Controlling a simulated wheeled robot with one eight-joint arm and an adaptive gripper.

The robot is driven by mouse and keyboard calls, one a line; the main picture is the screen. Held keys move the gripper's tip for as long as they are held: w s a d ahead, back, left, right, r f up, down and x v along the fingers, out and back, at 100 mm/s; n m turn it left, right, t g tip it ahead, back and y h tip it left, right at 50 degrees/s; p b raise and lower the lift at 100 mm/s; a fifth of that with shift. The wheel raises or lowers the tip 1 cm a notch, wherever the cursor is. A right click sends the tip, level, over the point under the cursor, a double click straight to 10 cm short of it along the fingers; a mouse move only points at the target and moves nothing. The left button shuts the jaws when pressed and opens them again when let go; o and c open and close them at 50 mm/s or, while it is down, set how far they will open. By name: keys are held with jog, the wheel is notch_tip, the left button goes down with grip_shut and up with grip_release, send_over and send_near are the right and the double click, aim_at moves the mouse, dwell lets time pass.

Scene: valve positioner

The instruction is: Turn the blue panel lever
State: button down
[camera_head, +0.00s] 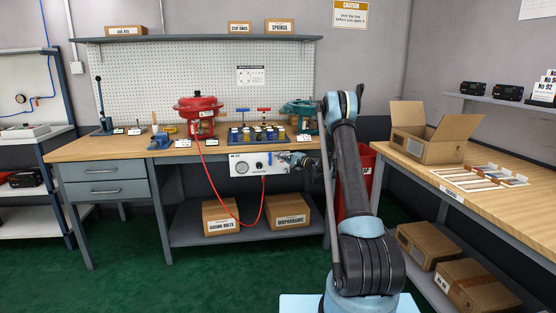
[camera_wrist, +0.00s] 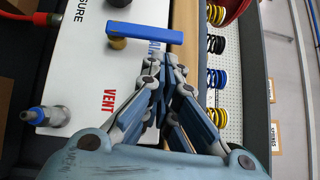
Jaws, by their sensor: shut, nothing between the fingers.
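The blue panel lever (camera_wrist: 137,32) is a flat bar on a brass stem (camera_wrist: 118,43) on the white panel (camera_wrist: 75,75). In the wrist view it lies nearly level in the picture, above the red VENT label. My gripper (camera_wrist: 167,68) is shut and empty. Its fingertips show just below the lever's right end; I cannot tell whether they touch it. In the head view, my gripper (camera_head: 286,157) is at the right end of the white panel (camera_head: 240,157) below the bench edge. The lever (camera_head: 270,159) shows there as a small upright blue mark.
A red hose (camera_head: 228,208) loops below the panel. A metal fitting (camera_wrist: 45,115) sticks out of the panel. The bench top (camera_head: 110,148) holds a red actuator (camera_head: 199,107) and several springs (camera_wrist: 215,45). An open carton (camera_head: 425,150) stands on the right bench.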

jog(key=w+d+r+v, duration=0.1)
jog(key=v, duration=1.1)
jog(key=s+a+r+n+g+h, duration=0.35)
jog(key=s+r, duration=0.55)
jog(key=s, duration=0.4)
jog(key=s+r+n+g+h, duration=0.2)
jog(key=s+r+h, duration=0.1)
jog(key=s, duration=1.4)
jog(key=s+d+f+g+h, duration=0.1)
jog(key=s+d+f+h, duration=0.2)
jog(key=s, duration=0.9)
jog(key=s+d+f+n+g+h, duration=0.1)
jog(key=s+d+f, duration=0.4)
jog(key=s, duration=0.7)
jog(key=s+d+f+n+g+h, duration=0.1)
jog(key=s+d+f+h, duration=0.3)
jog(key=s, duration=0.9)
jog(key=shift+d+f+h, duration=0.3)
jog(key=shift+d+h, duration=0.05)
jog(key=shift+d, duration=0.6)
jog(key=shift+w, duration=0.1)
